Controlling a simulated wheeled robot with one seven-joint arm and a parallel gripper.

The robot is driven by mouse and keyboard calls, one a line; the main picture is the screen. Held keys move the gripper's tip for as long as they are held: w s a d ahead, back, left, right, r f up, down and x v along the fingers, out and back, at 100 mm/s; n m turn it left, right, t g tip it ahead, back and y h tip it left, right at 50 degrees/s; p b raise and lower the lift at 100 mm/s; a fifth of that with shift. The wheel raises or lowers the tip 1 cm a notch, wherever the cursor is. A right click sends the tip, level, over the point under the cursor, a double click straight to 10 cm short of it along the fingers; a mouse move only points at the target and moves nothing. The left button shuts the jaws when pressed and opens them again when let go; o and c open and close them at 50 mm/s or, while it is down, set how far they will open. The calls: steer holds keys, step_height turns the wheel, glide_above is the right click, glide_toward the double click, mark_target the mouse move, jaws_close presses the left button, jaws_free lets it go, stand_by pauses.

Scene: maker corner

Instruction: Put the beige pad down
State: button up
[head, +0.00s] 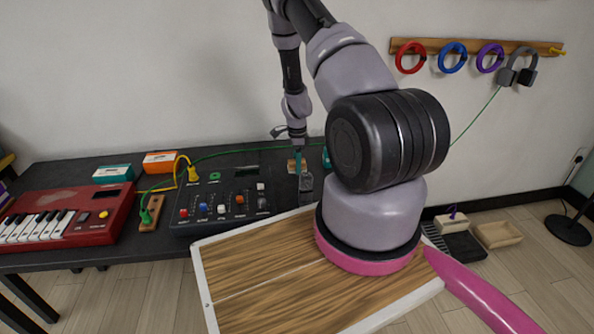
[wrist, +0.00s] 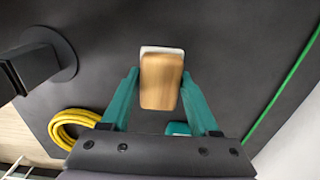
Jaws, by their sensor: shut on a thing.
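The beige pad (wrist: 161,82) is a small tan block with a wood-like face and a pale far edge. In the wrist view it sits between the two teal fingertips of my gripper (wrist: 161,90), which is shut on it. In the head view my gripper (head: 298,160) is small and far off, over the back right part of the dark table (head: 90,170). The pad shows there as a tan patch (head: 292,166) at the fingertips. I cannot tell whether the pad touches the table top.
A black mixer (head: 225,208) with knobs and a red keyboard (head: 75,220) stand left of my gripper. A green cable (wrist: 285,85) runs along one side, a yellow cable coil (wrist: 65,128) lies on the other. A dark round base (wrist: 62,62) stands nearby. Bare table surrounds the pad.

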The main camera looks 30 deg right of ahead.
step_height(320, 180, down, 3)
steer(key=shift+r, duration=0.1)
steer(key=shift+s+f, duration=0.1)
steer(key=shift+f, duration=0.2)
